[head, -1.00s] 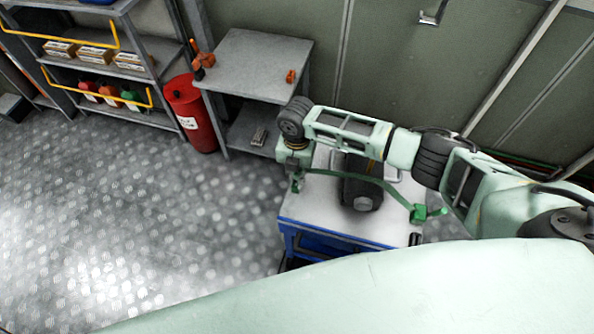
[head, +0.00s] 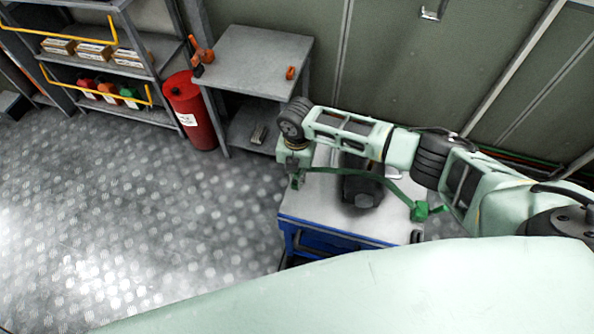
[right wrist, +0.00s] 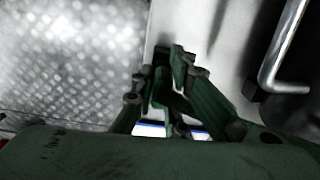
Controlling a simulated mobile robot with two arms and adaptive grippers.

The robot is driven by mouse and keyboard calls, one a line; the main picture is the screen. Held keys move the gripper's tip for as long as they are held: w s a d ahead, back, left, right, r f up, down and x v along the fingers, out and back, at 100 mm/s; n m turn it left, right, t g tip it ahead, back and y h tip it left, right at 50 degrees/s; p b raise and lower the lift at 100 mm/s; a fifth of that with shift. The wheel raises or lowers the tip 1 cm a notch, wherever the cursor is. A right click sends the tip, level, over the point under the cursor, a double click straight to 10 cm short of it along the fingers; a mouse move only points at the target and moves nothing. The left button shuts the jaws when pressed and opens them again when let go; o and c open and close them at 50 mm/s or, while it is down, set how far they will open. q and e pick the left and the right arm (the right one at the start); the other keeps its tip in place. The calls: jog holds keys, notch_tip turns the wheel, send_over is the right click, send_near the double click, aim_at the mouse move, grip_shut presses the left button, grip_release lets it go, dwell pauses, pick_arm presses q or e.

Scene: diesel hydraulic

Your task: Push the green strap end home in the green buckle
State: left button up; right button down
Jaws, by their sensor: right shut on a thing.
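My right gripper (head: 296,182) is at the left edge of the cart top, shut on the end of a green strap. In the right wrist view its dark green fingers (right wrist: 168,95) are close together, and the held end is mostly hidden between them. The green strap (head: 385,183) runs from the gripper across a dark machine part (head: 362,190) to a bright green block (head: 419,211) at the cart's right edge. This block looks like a buckle or strap fitting; I cannot tell which. No other buckle shows clearly near the gripper. My left gripper is out of view.
The blue cart (head: 320,243) has a pale top (head: 312,208). A grey table (head: 258,62) and a red drum (head: 190,110) stand behind it to the left. In the right wrist view a metal handle (right wrist: 277,60) is at the right. The floor (head: 150,210) at left is clear.

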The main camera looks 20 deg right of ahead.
jog(key=c, duration=1.7)
grip_release()
jog(key=shift+o, duration=0.2)
jog(key=shift+r, duration=0.1)
